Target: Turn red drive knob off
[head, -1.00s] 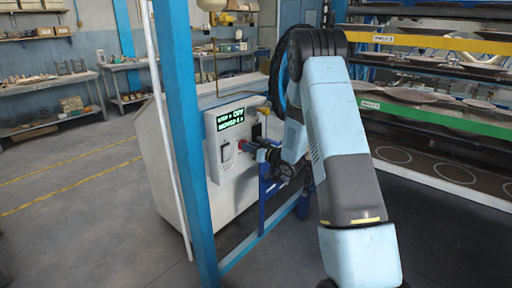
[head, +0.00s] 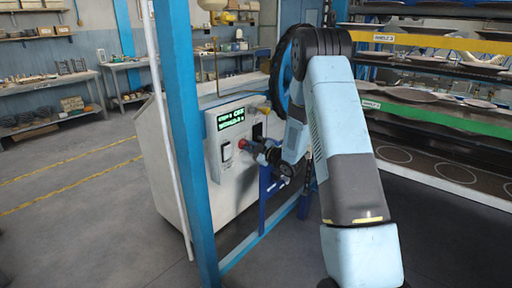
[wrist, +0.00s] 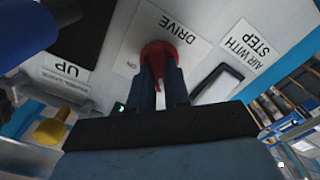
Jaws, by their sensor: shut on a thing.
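The red drive knob (wrist: 160,52) sits on the white panel under a label reading DRIVE (wrist: 178,28), which appears upside down in the wrist view. My gripper (wrist: 160,75) is shut on the knob, with a dark finger on each side of it. In the head view the red knob (head: 242,144) shows at the tip of my gripper (head: 250,149), on the front of the control cabinet. The green-lit display (head: 231,118) above it is too small to read surely.
A switch labelled AIR WITH STEP (wrist: 218,85) and a yellow knob (wrist: 50,128) are near my gripper. A blue post (head: 185,140) stands left of the panel. Plate shelves (head: 440,122) stand at the right. Floor at the left is clear.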

